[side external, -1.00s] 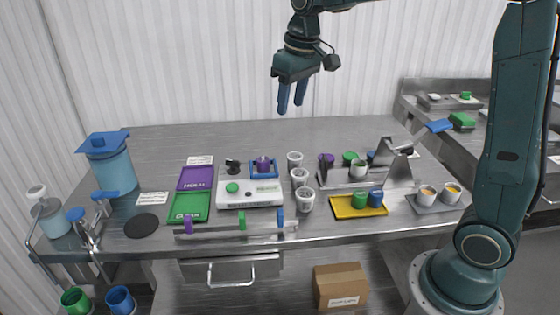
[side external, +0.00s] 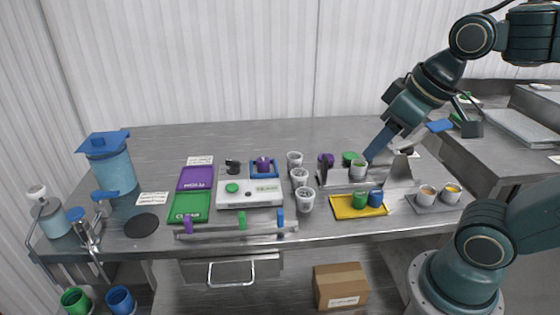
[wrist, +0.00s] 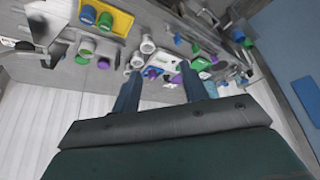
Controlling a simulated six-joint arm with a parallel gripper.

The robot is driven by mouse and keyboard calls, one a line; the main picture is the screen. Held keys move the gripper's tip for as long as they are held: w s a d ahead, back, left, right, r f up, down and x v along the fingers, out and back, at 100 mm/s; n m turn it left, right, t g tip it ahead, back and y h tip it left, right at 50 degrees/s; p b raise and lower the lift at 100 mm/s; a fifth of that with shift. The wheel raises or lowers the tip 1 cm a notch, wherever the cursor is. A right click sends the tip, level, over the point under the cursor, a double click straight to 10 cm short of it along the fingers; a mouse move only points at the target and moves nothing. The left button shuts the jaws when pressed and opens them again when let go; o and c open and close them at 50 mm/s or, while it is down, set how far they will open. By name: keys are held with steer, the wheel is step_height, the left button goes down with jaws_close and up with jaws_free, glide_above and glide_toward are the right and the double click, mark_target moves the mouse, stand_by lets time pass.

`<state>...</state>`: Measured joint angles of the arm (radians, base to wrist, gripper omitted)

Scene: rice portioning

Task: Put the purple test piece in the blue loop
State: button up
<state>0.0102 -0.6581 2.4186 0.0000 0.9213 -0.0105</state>
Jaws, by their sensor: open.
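Another purple piece (side external: 326,158) sits at the left of the metal rack, and a purple tab (side external: 188,225) is on the front rail. My gripper (side external: 375,148) is open and empty, pointing down-left over the rack, right of the scale. Its two spread fingers show in the wrist view (wrist: 160,92), with the white scale (wrist: 167,61) beyond.
Several white cups (side external: 300,176) stand between the scale and the metal rack (side external: 395,174). A yellow tray (side external: 345,212) holds a green and a blue cup. Purple (side external: 196,178) and green (side external: 187,208) trays lie left of the scale. The back of the table is clear.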

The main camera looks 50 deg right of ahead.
steer(key=shift+s+a+f, duration=0.1)
steer(key=shift+s+f, duration=0.25)
steer(key=shift+s, duration=0.2)
steer(key=shift+s+f, duration=0.35)
steer(key=shift+s, duration=0.2)
